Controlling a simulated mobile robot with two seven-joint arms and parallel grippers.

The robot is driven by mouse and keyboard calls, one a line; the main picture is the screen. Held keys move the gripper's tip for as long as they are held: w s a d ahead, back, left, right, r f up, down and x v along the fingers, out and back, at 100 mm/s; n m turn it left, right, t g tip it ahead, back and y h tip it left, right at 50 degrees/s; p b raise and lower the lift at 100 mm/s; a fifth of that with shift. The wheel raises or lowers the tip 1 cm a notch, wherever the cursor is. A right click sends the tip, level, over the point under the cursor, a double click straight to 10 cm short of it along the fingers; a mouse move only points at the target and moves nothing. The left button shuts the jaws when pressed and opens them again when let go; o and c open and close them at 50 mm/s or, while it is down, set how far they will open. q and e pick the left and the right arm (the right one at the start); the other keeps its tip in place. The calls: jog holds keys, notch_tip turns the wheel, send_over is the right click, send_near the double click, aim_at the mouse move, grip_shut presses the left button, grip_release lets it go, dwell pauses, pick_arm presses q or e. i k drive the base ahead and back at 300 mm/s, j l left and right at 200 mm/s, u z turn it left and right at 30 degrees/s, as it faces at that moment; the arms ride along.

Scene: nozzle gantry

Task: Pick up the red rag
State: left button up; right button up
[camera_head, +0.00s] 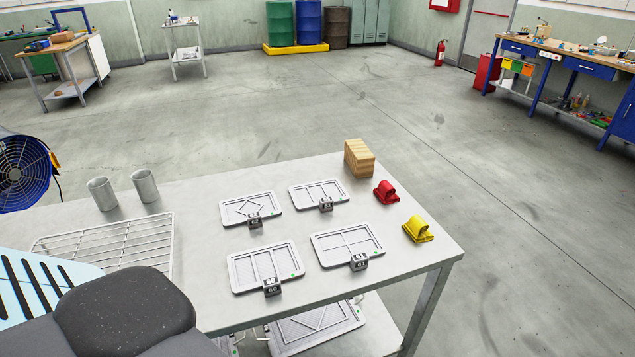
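The red rag (385,192) lies folded on the grey table near its right edge. It sits between a wooden block (359,159) behind it and a folded yellow rag (418,229) in front of it. Nothing covers the red rag, and nothing is touching it from above. Neither of my grippers shows in this view. A dark grey rounded part, probably of my own arm, fills the bottom left corner.
The grey table (200,214) holds several panelled trays with number tags, including one tray (265,267) in front. Two metal cups (102,193) (145,186) and a wire rack (108,246) stand at left. A blue fan (24,172) is beyond the left side.

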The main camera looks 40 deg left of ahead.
aim_at(385, 192)
jog(key=u, duration=0.7)
